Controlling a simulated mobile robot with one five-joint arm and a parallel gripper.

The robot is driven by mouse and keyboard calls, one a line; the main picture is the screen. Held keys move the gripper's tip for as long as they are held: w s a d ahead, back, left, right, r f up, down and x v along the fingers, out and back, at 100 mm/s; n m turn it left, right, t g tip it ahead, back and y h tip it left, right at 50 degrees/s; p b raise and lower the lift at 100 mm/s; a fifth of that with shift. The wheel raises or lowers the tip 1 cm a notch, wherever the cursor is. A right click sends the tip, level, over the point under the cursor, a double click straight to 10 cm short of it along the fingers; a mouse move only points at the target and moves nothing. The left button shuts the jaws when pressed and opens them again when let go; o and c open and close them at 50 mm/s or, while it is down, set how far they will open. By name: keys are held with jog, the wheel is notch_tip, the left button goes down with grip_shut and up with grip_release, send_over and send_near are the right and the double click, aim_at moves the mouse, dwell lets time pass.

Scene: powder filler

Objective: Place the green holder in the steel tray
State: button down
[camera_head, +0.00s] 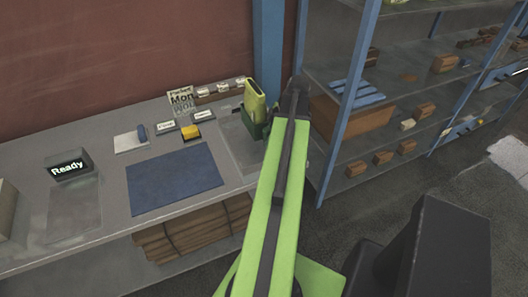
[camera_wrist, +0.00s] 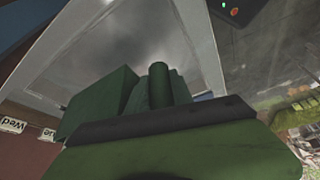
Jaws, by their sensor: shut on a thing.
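The dark green holder (camera_head: 256,128) is at the lower end of my gripper (camera_head: 254,112), at the counter's right end. In the wrist view the holder (camera_wrist: 98,103) shows as a dark green block with an upright round post beside it, against the dark jaw of my gripper (camera_wrist: 160,122). My gripper is shut on the holder. The steel tray (camera_head: 243,152) lies flat on the counter under and left of the holder. The wrist view shows its pale rim (camera_wrist: 207,50) around the holder. Whether the holder touches the tray floor cannot be told.
A blue mat (camera_head: 175,178), a yellow item (camera_head: 191,132), small label blocks (camera_head: 166,127) and a "Ready" display (camera_head: 69,170) are on the counter to the left. A blue post (camera_head: 268,50) stands behind. Shelving (camera_head: 350,95) with brown blocks stands right.

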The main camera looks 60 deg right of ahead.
jog(key=shift+w+a+f, duration=0.2)
jog(key=shift+w+f, duration=0.35)
jog(key=shift+w, duration=0.35)
notch_tip(320, 180, down, 4)
jog(key=b, duration=0.4)
jog(key=shift+f+b, duration=0.2)
jog(key=shift+b, duration=0.15)
jog(key=shift+r, duration=0.25)
jog(key=shift+f, duration=0.2)
jog(key=c, duration=1.1)
grip_release()
jog(key=shift+r, duration=0.15)
jog(key=shift+s+r+p, duration=0.1)
jog(key=shift+r+p, duration=0.25)
jog(key=shift+p, duration=0.2)
jog(key=p+v, duration=1)
jog(key=v, duration=0.1)
jog(key=shift+s+d+r, duration=0.1)
jog(key=shift+s+r, duration=0.05)
